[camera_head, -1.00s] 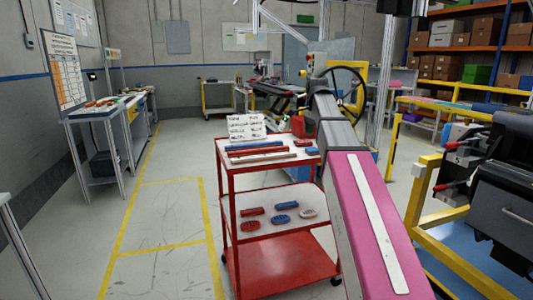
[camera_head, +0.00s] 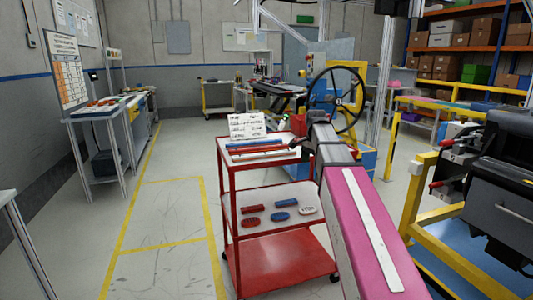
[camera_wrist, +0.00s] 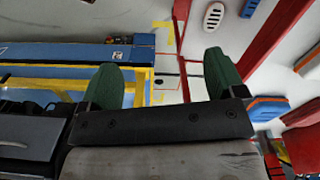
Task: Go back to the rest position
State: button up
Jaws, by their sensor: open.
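My gripper (camera_wrist: 164,78) is open in the wrist view, with its two green fingers well apart and nothing between them. In the head view my pink and grey arm reaches forward over the right side of the red cart (camera_head: 231,190). The gripper end is small and partly hidden there, near the right edge of the cart's top. No held object is visible.
Long red and blue parts and a white sign (camera_head: 246,126) are on the cart's top. Its lower shelf holds several red, blue and white parts. A steering wheel (camera_head: 338,101) stands behind. A yellow frame (camera_head: 424,190) is at right. Floor left of the cart is clear.

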jog(key=s+f+n, duration=0.3)
jog(key=s+f, duration=0.3)
jog(key=f, duration=0.5)
jog(key=s+f+n, duration=0.4)
jog(key=s+f, duration=0.3)
jog(key=f, duration=0.4)
jog(key=s+f+n, duration=0.4)
jog(key=s+f, duration=0.2)
jog(key=f, duration=0.5)
jog(key=shift+s+f, duration=0.2)
jog(key=shift+f, duration=0.05)
